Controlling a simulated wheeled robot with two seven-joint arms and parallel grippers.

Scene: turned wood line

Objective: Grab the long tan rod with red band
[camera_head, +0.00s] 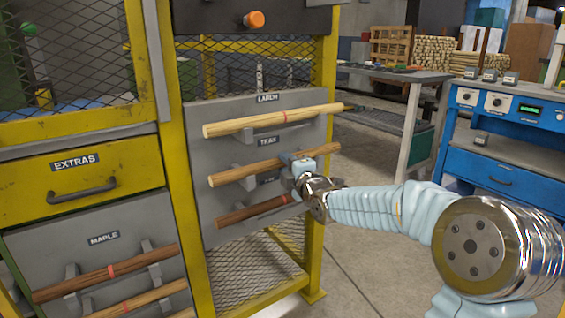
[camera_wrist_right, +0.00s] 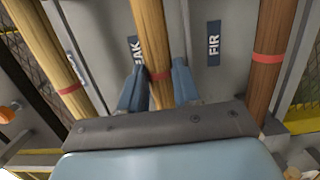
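Three long rods lie one above another on the grey rack panel. The top one is a pale rod (camera_head: 245,124) with a red band, below the LARCH label. The middle one is a tan rod (camera_head: 235,174) below the TEAK label. The bottom one is a reddish-brown rod (camera_head: 245,214). My right gripper (camera_head: 303,164) is at the right part of the tan rod. In the right wrist view its fingers (camera_wrist_right: 160,88) flank the tan rod (camera_wrist_right: 150,30) closely on both sides at its red band, seemingly touching. My left gripper is out of view.
The pale rod (camera_wrist_right: 48,45) and brown rod (camera_wrist_right: 272,45) run close on either side of my right gripper. A yellow drawer (camera_head: 80,180) marked EXTRAS and a MAPLE rack with banded rods (camera_head: 105,275) stand at left. A blue bench (camera_head: 500,140) stands at right.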

